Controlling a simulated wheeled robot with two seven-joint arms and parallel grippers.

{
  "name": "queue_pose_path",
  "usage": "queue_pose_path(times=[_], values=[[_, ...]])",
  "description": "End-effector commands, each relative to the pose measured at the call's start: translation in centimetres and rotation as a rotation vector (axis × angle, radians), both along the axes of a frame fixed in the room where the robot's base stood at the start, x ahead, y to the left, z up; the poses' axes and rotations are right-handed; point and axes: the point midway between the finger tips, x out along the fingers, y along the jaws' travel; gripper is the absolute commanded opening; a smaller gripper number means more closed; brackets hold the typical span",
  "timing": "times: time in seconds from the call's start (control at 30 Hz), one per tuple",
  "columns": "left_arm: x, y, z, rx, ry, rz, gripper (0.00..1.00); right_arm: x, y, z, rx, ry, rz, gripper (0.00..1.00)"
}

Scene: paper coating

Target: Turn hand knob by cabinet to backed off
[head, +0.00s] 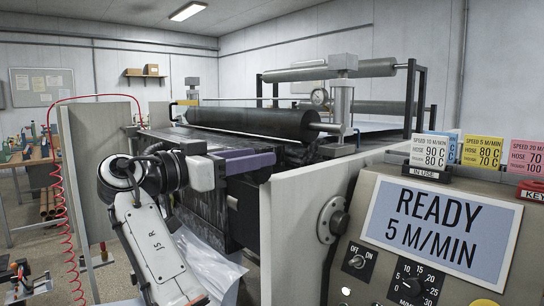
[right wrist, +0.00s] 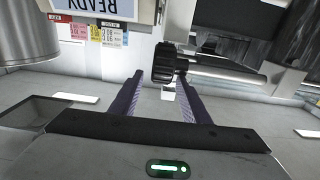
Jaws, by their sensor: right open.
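The hand knob (right wrist: 165,62), black and ribbed, sits on the end of a metal shaft in the right wrist view. My right gripper (right wrist: 166,80) is open, with its two purple fingers pointing toward the knob, one to each side of its line. The knob appears just beyond the fingertips; I cannot tell whether they touch. In the head view my right gripper (head: 268,160) reaches in front of the coating machine, and I cannot make out the knob there. The control cabinet (head: 365,270) stands at the right, its display (head: 438,228) reading READY 5 M/MIN. My left gripper is not in view.
A cream side panel (head: 290,225) stands between my right arm and the cabinet. The black roller (head: 250,122) lies beyond the gripper. Another pale panel (head: 85,150) and a red coiled hose (head: 66,215) are at the left. Coloured cards (head: 482,151) stand on the cabinet.

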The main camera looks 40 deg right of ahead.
Motion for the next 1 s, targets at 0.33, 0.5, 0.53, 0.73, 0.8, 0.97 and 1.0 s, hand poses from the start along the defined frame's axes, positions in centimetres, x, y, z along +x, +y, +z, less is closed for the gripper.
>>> queue_pose_path(times=[0.33,0.5,0.53,0.73,0.8,0.97,1.0], values=[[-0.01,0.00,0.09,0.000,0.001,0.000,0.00,0.70,-1.03,-0.01,-0.001,0.000,0.019,0.42],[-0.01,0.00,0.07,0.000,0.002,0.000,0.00,0.65,-1.10,-0.02,0.000,0.001,0.017,0.41],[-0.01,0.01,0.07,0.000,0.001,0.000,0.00,0.65,-1.10,-0.02,0.000,0.001,0.017,0.35],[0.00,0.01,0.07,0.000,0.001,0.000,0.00,0.64,-1.09,-0.02,0.000,0.001,0.017,0.02],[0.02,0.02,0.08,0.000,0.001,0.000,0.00,0.64,-1.09,-0.01,0.000,0.001,0.017,0.01],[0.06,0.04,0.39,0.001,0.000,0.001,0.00,0.64,-1.12,0.12,0.016,0.001,0.017,0.01],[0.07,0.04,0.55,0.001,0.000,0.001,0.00,0.64,-1.15,0.17,0.026,0.002,0.017,0.01]])
